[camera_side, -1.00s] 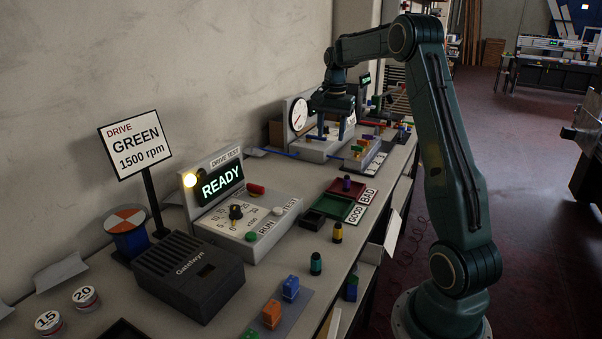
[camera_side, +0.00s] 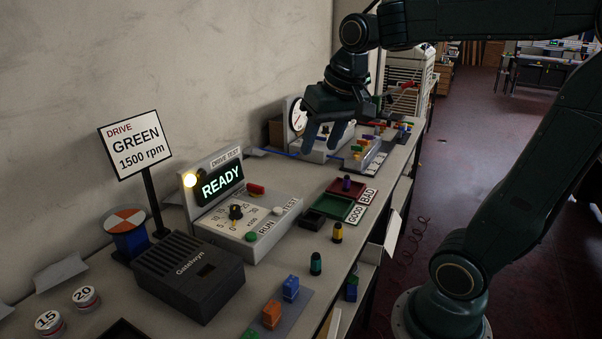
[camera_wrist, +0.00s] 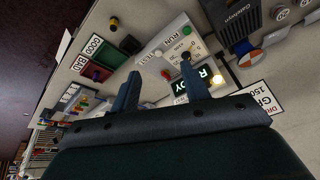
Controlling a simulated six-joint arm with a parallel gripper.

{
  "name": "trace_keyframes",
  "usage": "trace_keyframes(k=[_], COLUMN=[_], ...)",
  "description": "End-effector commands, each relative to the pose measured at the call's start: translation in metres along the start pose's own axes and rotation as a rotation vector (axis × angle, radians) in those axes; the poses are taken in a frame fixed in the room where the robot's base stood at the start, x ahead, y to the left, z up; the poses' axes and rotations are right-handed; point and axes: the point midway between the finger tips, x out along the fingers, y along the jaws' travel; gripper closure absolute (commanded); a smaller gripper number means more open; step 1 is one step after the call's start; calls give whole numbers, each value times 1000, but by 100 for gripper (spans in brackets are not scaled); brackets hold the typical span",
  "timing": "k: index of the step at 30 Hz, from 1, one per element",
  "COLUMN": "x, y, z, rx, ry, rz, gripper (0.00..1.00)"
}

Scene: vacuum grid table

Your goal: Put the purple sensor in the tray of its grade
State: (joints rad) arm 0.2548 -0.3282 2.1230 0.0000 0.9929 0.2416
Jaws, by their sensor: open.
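The purple sensor (camera_side: 347,183) stands upright in the red tray (camera_side: 361,188), whose label reads BAD. The green tray (camera_side: 338,208), labelled GOOD, sits beside it, nearer the camera. My gripper (camera_side: 321,142) is open and empty, up in the air above the bench and apart from the sensor and trays. In the wrist view, the fingers (camera_wrist: 161,90) are spread with nothing between them. The red tray (camera_wrist: 90,71) and the green tray (camera_wrist: 104,53) show to their left there. The sensor is small and dark in that view.
A drive tester (camera_side: 237,208) with a READY display stands left of the trays. A small black tray (camera_side: 313,220) adjoins the green tray. A yellow-and-black sensor (camera_side: 338,233) and a teal one (camera_side: 316,264) stand near the front edge. A gauge station (camera_side: 325,145) stands behind.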

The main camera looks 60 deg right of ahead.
Motion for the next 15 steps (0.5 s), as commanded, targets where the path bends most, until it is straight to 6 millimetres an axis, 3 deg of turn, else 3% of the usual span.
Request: trace_keyframes(k=[9,15], x=[-8,-3], y=[-15,-15], z=[85,120], rx=[-298,-428], ry=[77,113], rz=[-77,-110], gripper=[54,54])
